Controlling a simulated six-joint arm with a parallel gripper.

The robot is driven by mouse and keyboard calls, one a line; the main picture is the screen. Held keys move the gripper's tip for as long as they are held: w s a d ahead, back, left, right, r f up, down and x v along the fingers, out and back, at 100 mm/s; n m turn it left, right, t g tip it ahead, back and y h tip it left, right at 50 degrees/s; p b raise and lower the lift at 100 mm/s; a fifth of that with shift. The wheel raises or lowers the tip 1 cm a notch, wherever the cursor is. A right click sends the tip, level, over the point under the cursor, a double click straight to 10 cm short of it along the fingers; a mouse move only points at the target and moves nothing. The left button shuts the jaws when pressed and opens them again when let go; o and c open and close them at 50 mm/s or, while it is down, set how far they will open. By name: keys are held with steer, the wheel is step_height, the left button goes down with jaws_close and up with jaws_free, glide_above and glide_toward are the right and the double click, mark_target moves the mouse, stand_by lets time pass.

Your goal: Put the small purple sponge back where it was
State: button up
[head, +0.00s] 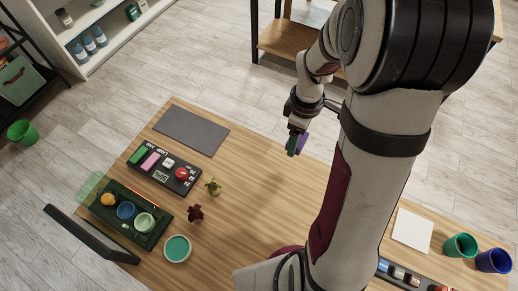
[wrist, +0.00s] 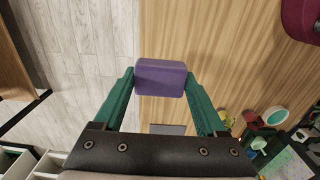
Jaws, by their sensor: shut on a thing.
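In the wrist view the small purple sponge (wrist: 161,78) is a rounded block between the two green fingers of my gripper (wrist: 160,84). The fingers press on its left and right ends. In the head view my gripper (head: 297,144) hangs above the far edge of the wooden table, with a bit of the purple sponge (head: 302,143) showing beside a green finger. My arm covers much of the table's right side. I cannot tell from these frames where the sponge was before.
A dark grey mat (head: 191,131) lies at the table's far left. Near it are a black panel (head: 160,177) with a red button, two small plants (head: 213,187), a green tray (head: 115,222) with pots, and a teal-topped bowl (head: 177,249). A white square (head: 412,230) and two cups (head: 461,245) are right. The table's middle is clear.

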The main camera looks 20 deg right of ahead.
glide_above(259, 153)
steer(key=f, duration=0.5)
steer(key=shift+s+d+f, duration=0.15)
steer(key=shift+d+f, duration=0.05)
steer(key=shift+f, duration=0.05)
steer(key=shift+a+f, duration=0.2)
steer(key=shift+f, duration=2)
steer(key=o, duration=1.2)
steer(key=shift+f, duration=0.1)
steer(key=shift+o, duration=0.2)
step_height(259, 153, up, 12)
steer(key=f, duration=0.1)
steer(key=s+a+r+m, duration=0.2)
steer(key=s+r+m, duration=0.1)
steer(key=s+m, duration=0.2)
steer(key=s+a+r+m+y, duration=0.1)
steer(key=s+r+m, duration=0.3)
steer(key=s, duration=0.6)
steer(key=s+a+r+m, duration=0.3)
steer(key=s+m, duration=0.2)
steer(key=s, duration=0.2)
steer(key=shift+s+r+m+y, duration=0.3)
steer(key=shift+y, duration=0.1)
